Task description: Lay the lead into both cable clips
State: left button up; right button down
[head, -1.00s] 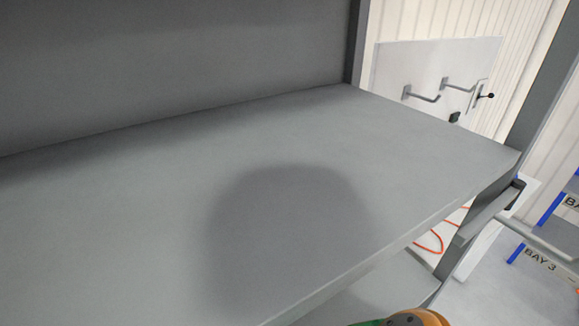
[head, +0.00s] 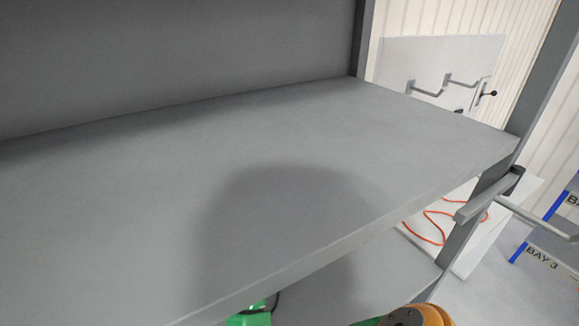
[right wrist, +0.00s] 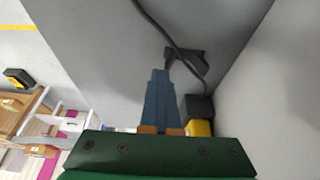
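A black lead (right wrist: 154,25) hangs down from the top of the right wrist view and curves past a dark block-like piece (right wrist: 187,63); I cannot tell if that piece is a clip or a plug. My right gripper (right wrist: 159,72) points at this piece. Its blue fingers lie together with no gap showing, and their tips are close to the piece; contact is unclear. A black and yellow object (right wrist: 199,116) is to the right of the fingers. No cable clip can be made out for sure. My left gripper is not in view.
A broad grey shelf (head: 150,190) fills the head view, its top bare. A green part with a black strand (head: 255,317) shows below its front edge. An orange cable (head: 428,228) lies on a white surface at right, near a hook panel (head: 400,60).

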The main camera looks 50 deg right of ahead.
jog(key=c, duration=1.1)
grip_release()
jog(key=shift+s+a, duration=0.1)
jog(key=shift+a, duration=0.3)
jog(key=shift+d+f, duration=0.15)
jog(key=shift+o, duration=0.7)
jog(key=o, duration=0.5)
jog(key=shift+c, duration=0.3)
